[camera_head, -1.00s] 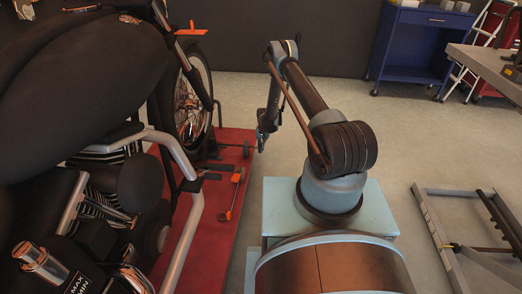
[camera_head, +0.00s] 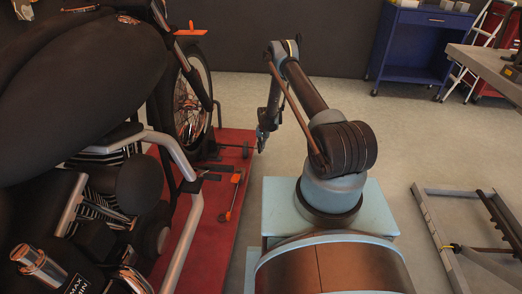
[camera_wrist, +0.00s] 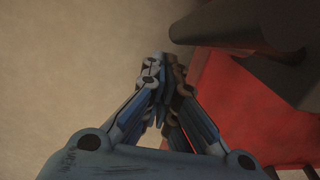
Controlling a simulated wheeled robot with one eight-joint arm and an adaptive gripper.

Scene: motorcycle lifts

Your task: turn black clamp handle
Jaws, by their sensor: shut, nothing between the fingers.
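A dark bar with a rounded black end (camera_head: 245,150) sticks out from the clamp by the front wheel, at the right edge of the red lift platform (camera_head: 218,250). It looks like the black clamp handle. My gripper (camera_head: 261,143) hangs just right of this end; whether they touch I cannot tell. In the wrist view my gripper (camera_wrist: 160,62) is shut and empty, with its fingertips together. A large dark, blurred part (camera_wrist: 240,24) lies close on the upper right there, beside the fingertips, over the red platform (camera_wrist: 240,110). I cannot tell exactly which part it is.
A black motorcycle (camera_head: 85,75) stands on the platform at the left. An orange-ended tool (camera_head: 232,195) lies on the platform. A blue cart (camera_head: 425,45) and a grey workbench (camera_head: 490,68) stand at the back right. A grey frame (camera_head: 450,235) lies at right.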

